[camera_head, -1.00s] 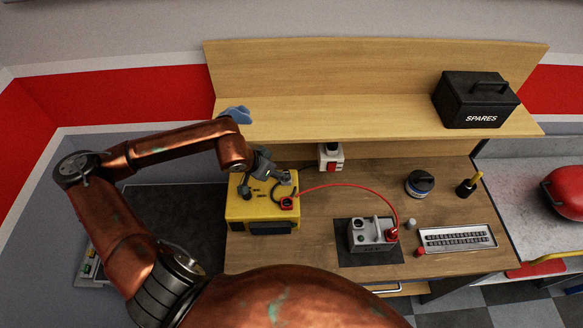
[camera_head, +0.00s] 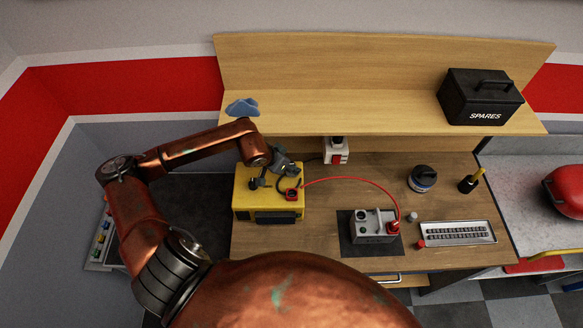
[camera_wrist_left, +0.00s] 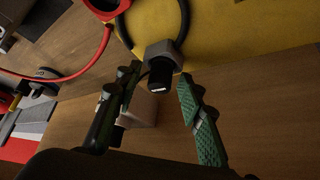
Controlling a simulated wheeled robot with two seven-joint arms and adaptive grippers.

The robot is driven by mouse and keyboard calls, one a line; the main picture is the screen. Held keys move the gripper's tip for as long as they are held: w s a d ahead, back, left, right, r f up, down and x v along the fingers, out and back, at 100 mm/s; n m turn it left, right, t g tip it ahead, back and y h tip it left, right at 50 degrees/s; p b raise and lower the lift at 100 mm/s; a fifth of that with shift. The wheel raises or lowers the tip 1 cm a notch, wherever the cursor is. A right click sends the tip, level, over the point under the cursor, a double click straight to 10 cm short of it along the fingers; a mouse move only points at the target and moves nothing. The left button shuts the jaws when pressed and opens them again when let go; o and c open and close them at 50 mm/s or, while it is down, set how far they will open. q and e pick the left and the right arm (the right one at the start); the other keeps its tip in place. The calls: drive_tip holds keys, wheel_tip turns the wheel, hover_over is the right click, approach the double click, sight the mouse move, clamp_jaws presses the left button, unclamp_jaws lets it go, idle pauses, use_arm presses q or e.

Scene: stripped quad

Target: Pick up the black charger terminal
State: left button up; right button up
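The yellow charger (camera_head: 268,208) stands on the wooden bench in the head view. In the left wrist view, the black charger terminal (camera_wrist_left: 160,75) is a dark stub with a small white label, set in a grey block at the charger's (camera_wrist_left: 225,30) edge. A black cable loops above it. My left gripper (camera_wrist_left: 158,80) is open, with one green-padded finger on each side of the terminal and gaps between. The terminal's end lies near fingertip level; I cannot tell the depth. In the head view my left gripper (camera_head: 287,167) is over the charger. My right gripper is not in view.
A red lead runs from the charger's red terminal (camera_head: 292,194) to a grey block (camera_head: 372,227) on a dark mat. A wall socket (camera_head: 336,152) is behind. A black SPARES box (camera_head: 481,97) and blue cloth (camera_head: 243,107) are on the shelf. Bench between charger and mat is clear.

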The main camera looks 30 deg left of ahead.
use_arm(q)
drive_tip(key=c, duration=0.3)
clamp_jaws()
